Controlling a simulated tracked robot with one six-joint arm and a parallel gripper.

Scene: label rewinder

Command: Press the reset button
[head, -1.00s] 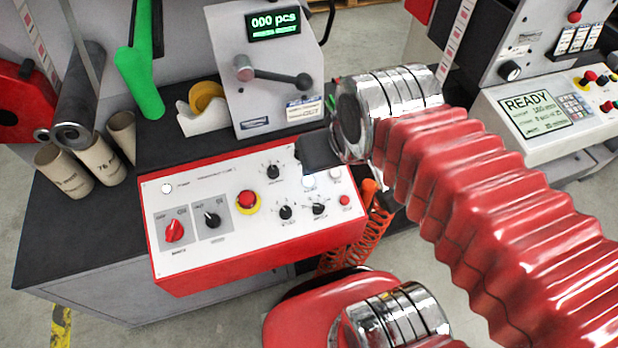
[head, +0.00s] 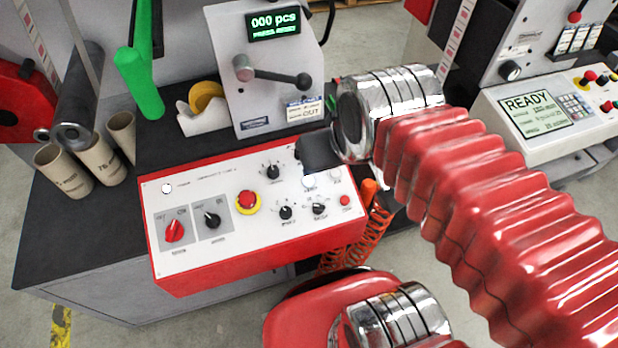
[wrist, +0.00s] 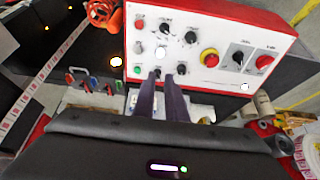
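The control panel (head: 225,262) has a white face in a red frame, with small labels I cannot read. It carries a red emergency button on a yellow ring (head: 247,201), a small red button (head: 345,200) and two pale round buttons, one of them (head: 308,182) near my gripper. Which button is reset cannot be read. In the wrist view the panel is upside down and a green button (wrist: 137,69) shows near the fingers. My gripper (wrist: 160,78) has two dark fingers with a narrow gap, empty, over the panel's back edge by black knobs. Contact is unclear.
A counter (head: 274,24) behind the panel reads 000 pcs and PRESS RESET, above a black lever (head: 280,77). A tape dispenser (head: 203,108) and cardboard cores (head: 65,172) stand left. An orange coiled hose (head: 365,225) hangs at the panel's right end.

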